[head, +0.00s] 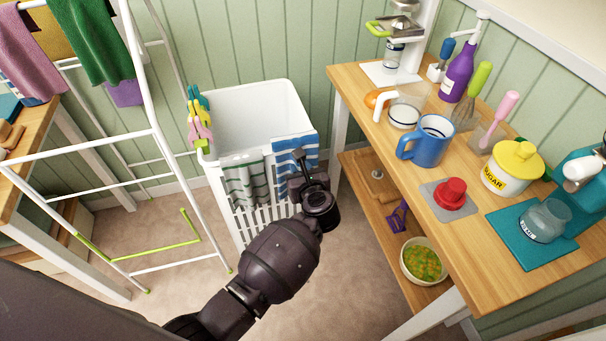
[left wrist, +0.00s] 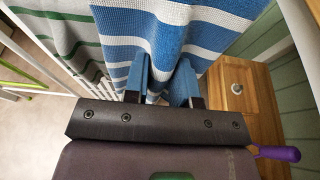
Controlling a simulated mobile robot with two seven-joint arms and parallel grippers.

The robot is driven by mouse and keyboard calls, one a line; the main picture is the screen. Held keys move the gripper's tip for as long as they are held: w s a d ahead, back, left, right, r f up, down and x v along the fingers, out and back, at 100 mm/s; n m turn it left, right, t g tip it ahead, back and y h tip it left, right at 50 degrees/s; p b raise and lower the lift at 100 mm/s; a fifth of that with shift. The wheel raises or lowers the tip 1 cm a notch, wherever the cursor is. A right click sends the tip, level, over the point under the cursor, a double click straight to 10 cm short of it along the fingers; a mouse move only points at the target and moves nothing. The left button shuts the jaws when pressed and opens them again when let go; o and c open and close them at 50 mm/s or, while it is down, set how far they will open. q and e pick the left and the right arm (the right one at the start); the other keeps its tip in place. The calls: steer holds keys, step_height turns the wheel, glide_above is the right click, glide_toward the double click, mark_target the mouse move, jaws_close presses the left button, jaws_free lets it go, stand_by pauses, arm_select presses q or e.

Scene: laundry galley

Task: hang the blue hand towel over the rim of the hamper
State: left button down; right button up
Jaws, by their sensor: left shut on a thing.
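The blue hand towel (head: 290,146), with white stripes, lies over the front rim of the white hamper (head: 219,118) near its right corner and hangs down the outside. In the left wrist view the blue towel (left wrist: 185,30) fills the space ahead of my fingers. My left gripper (head: 297,168) is at the front of the towel, below the rim. Its blue-tipped fingers (left wrist: 163,85) pinch a fold of the cloth. The gripper and wrist hide part of the towel's lower half. My right gripper is in neither view.
A grey-green striped towel (head: 246,184) hangs over the rim just left of the blue one. Colored clothespins (head: 199,120) sit at the hamper's left corner. A white drying rack (head: 157,140) stands left; a wooden table (head: 410,165) with a blue mug (head: 430,140) stands right.

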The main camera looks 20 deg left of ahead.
arm_select(q)
steer(key=shift+w+a+b, duration=0.6)
steer(key=shift+w+a, duration=0.9)
steer(key=shift+w, duration=0.75)
step_height(320, 180, down, 8)
steer(key=b, duration=0.4)
steer(key=shift+b, duration=0.35)
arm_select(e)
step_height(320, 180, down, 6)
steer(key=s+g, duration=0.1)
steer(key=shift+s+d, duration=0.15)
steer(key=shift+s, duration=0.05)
arm_select(q)
steer(key=shift+f+b, duration=0.3)
steer(key=shift+f, duration=0.1)
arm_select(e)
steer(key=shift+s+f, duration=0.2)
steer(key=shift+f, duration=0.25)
arm_select(q)
steer(key=c, duration=0.8)
jaws_free()
steer(key=shift+c, duration=0.2)
